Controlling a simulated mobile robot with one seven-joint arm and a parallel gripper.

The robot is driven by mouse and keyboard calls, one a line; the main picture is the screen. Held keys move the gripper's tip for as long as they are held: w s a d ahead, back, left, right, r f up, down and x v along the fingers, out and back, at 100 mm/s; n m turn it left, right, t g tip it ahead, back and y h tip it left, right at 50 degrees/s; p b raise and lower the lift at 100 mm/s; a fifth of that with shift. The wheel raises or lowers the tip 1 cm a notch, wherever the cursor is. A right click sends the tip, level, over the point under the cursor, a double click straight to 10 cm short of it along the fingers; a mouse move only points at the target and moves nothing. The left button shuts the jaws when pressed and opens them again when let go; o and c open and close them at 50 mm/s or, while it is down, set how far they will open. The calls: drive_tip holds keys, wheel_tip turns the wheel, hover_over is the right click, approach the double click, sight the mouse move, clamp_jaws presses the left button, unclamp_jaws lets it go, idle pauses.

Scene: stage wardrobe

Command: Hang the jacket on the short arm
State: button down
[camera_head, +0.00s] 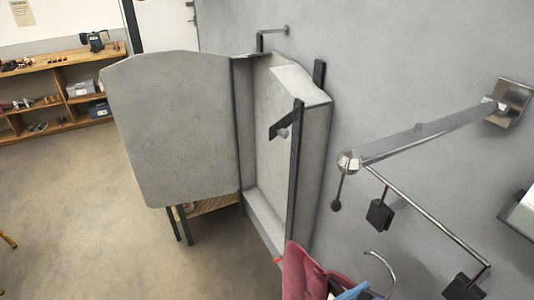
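A dark red garment (305,275), which looks like the jacket, shows at the bottom edge, mostly cut off. Bits of blue (352,292) and dark material lie beside it. A curved metal hook (382,262) rises just right of it, apart from the wall arms. A metal arm with a ball end (430,132) juts from a wall bracket at the right. A smaller metal arm (272,32) juts from the wall farther back, above the grey cabinet. I cannot tell for certain which is the short arm. My gripper is not recognisable in this view.
A thin rod with black clips (425,214) slants down near the ball end. A grey cabinet (268,130) with its wide door panel (172,125) open stands against the wall. A wooden shelf (60,100) is at the back left.

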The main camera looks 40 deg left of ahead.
drive_tip(key=s+a+r, duration=0.4)
drive_tip(key=a+r, duration=0.4)
drive_tip(key=s+a+r+p, duration=0.1)
drive_tip(key=s+a+r, duration=0.15)
drive_tip(key=s, duration=0.45)
drive_tip(key=s+a+r+h+p, duration=0.1)
drive_tip(key=s+r, duration=0.3)
drive_tip(key=s, duration=0.3)
drive_tip(key=s+a+r+p, duration=0.1)
drive_tip(key=s+a+r, duration=0.1)
drive_tip(key=s+r, duration=0.3)
drive_tip(key=d+f+x, duration=0.1)
drive_tip(key=f+x, duration=0.1)
drive_tip(key=x, duration=2)
drive_tip(key=shift+w+f+m, duration=0.2)
drive_tip(key=shift+f+m, duration=0.05)
drive_tip(key=shift+m, duration=0.05)
